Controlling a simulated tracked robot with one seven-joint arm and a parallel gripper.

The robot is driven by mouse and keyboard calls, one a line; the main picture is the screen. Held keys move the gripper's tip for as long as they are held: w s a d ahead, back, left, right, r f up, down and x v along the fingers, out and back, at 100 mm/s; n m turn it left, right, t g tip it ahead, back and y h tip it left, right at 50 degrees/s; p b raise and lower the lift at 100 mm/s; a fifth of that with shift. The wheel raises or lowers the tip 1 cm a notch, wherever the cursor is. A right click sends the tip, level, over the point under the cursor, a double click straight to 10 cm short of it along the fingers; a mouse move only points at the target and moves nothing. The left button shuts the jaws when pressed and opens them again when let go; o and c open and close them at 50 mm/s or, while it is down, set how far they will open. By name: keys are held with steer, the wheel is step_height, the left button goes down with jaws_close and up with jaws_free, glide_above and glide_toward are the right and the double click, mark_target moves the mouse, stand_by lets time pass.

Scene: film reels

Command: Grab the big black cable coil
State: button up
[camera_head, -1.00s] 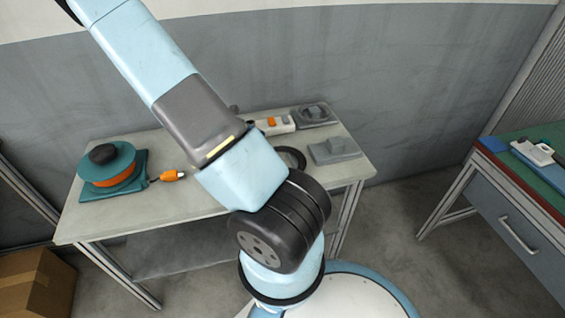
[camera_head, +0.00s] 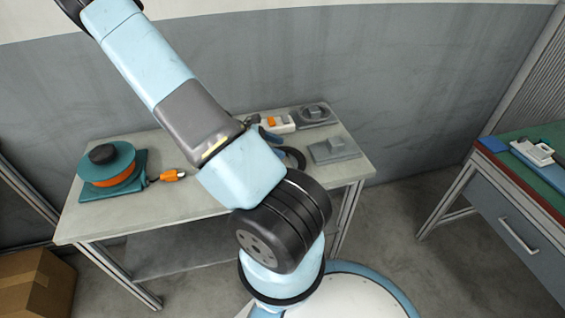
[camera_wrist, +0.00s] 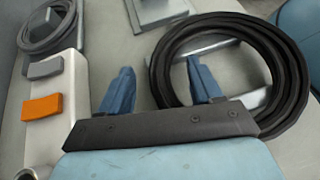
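The big black cable coil (camera_wrist: 291,80) lies flat on the table on the right of the wrist view. In the head view the coil (camera_head: 297,157) shows only in part, the rest hidden behind my arm. My gripper (camera_wrist: 160,68) is open, its two blue fingers wide apart. The right finger overlaps the coil's ring and opening in the wrist view; the left finger is outside the ring on the left. Nothing is between the fingers except perhaps the coil's left band; I cannot tell the height. A blue finger also shows in the head view (camera_head: 270,136).
A white power strip with an orange switch (camera_wrist: 42,107) stands close to the left finger. A grey coil (camera_wrist: 47,28) lies behind it. A grey block (camera_head: 335,150) sits beside the black coil. A teal and orange reel (camera_head: 110,170) is at the table's left.

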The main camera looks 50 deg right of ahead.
jaws_close()
stand_by(0.4)
